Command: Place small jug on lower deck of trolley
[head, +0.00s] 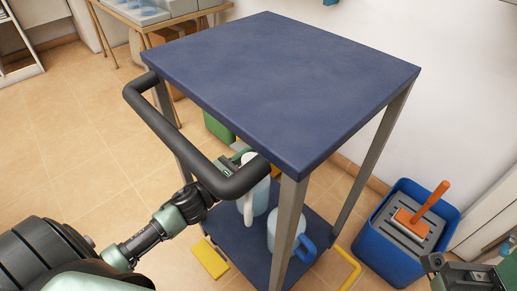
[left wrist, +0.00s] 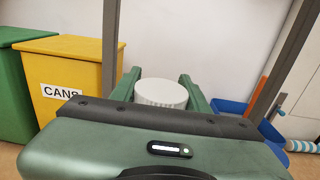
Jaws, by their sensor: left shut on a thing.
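The trolley has a blue upper deck (head: 285,75) and a blue lower deck (head: 235,245). My left gripper (head: 243,160) reaches in under the upper deck, partly hidden by the trolley's black handle. It is shut on the small jug (head: 258,198), which is pale with a white handle and looks upright over the lower deck. I cannot tell whether its base touches the deck. In the left wrist view its white ribbed lid (left wrist: 161,93) sits between the green fingers. My right gripper (head: 470,273) is at the lower right, cut by the frame, its jaws unclear.
A pale blue vessel with a blue handle (head: 286,236) stands on the lower deck, right of the jug, near a front post. The black push handle (head: 165,125) loops outside the trolley. A blue bucket (head: 385,245) stands right. A yellow "CANS" bin (left wrist: 70,75) is behind.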

